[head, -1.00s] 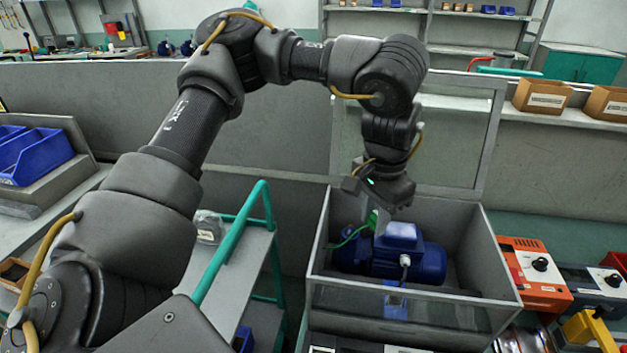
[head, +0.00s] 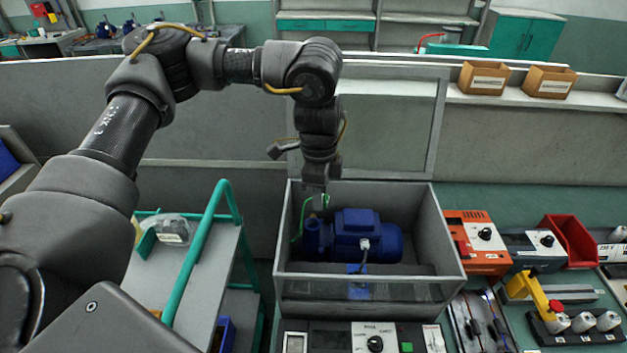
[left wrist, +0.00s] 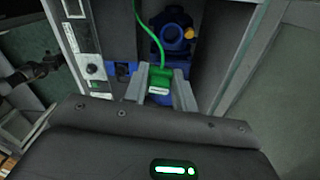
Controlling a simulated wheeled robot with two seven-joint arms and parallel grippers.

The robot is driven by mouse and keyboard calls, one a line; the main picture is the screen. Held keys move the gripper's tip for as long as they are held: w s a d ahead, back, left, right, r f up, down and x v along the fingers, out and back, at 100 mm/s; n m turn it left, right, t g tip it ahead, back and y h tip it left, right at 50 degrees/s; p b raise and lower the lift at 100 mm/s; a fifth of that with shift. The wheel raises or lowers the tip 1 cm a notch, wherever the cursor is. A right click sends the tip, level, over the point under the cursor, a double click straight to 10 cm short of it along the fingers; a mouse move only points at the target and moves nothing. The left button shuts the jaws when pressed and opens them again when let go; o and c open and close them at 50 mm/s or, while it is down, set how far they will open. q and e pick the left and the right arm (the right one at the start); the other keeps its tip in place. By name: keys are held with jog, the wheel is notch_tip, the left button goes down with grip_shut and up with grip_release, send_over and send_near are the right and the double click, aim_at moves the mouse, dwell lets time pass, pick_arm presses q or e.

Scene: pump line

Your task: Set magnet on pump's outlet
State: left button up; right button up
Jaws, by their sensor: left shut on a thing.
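The blue pump (head: 365,238) lies inside a grey open-topped box. Its round outlet (left wrist: 172,32) opens upward in the left wrist view, and the outlet end (head: 313,236) is at the pump's left in the head view. My left gripper (head: 320,194) points down above that end, apart from it. It is shut on the green magnet (left wrist: 160,82), which sits between its two fingers (left wrist: 160,92) with a green cable trailing from it. The magnet (head: 325,201) is small and partly hidden in the head view. My right gripper is not in view.
The grey box (head: 370,290) has walls around the pump. A teal-railed cart (head: 212,245) stands to the left. A grey partition (head: 390,130) stands behind.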

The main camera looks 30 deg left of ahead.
pick_arm(q)
jog(key=m+p, duration=0.2)
jog(key=m, duration=0.3)
jog(key=w+a+f+m+p, duration=0.1)
jog(key=m+p, duration=0.2)
jog(key=m, duration=0.2)
jog(key=a+f+m+p, duration=0.1)
jog(key=m+p, duration=0.2)
jog(key=m, duration=0.3)
jog(key=shift+w+a+f, duration=0.1)
jog(key=shift+w+a, duration=0.15)
jog(key=b, duration=0.4)
send_over(313, 221)
notch_tip(313, 221, down, 4)
jog(key=shift+s+f, duration=0.1)
jog(key=shift+f, duration=0.1)
jog(key=shift+f+b, duration=0.3)
jog(key=shift+f, duration=0.2)
jog(key=shift+f, duration=0.15)
jog(key=shift+f, duration=0.55)
dwell(0.7)
